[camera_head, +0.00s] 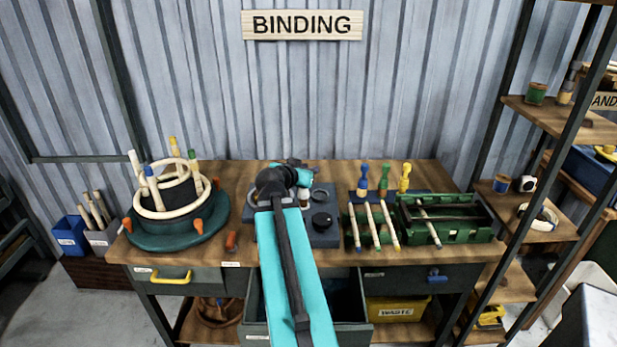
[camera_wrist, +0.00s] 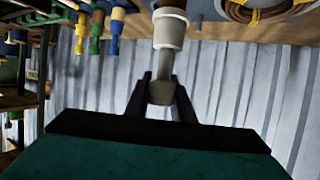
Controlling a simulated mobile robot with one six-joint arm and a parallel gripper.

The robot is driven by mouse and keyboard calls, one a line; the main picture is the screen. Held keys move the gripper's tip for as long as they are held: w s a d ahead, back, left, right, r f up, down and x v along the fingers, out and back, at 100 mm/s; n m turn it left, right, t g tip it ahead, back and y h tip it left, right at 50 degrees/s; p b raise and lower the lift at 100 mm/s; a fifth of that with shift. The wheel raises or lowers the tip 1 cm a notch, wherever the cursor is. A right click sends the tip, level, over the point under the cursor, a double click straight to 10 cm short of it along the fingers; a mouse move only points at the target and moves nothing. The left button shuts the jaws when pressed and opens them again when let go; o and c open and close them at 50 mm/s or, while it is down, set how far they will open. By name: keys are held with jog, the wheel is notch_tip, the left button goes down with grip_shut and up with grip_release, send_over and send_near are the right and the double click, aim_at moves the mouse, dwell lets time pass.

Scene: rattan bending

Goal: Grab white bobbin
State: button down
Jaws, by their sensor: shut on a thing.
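My gripper (camera_wrist: 162,88) is shut on the grey-brown narrow end of the white bobbin (camera_wrist: 168,30), between its two dark fingers in the wrist view. The bobbin's pale, wider body extends toward the top edge of that view. In the head view my gripper (camera_head: 303,180) is over the grey block at the middle of the bench, and my arm hides part of that area. The bobbin is too small and covered there to make out clearly. Whether it still touches the block, I cannot tell.
Blue (camera_head: 362,181), green (camera_head: 383,181) and yellow (camera_head: 404,178) bobbins stand to the right, behind rattan sticks and a green crate (camera_head: 470,232). A round green form with rattan rings (camera_head: 165,240) stands left. An open drawer (camera_head: 358,333) juts out below.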

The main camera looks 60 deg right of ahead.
jog(key=shift+s+a+f+b, duration=0.15)
jog(key=shift+a+b, duration=0.5)
jog(key=shift+b, duration=3.6)
jog(key=shift+s+a+b, duration=0.1)
jog(key=shift+a+b, duration=0.5)
jog(key=shift+b, duration=1.4)
jog(key=shift+r, duration=0.25)
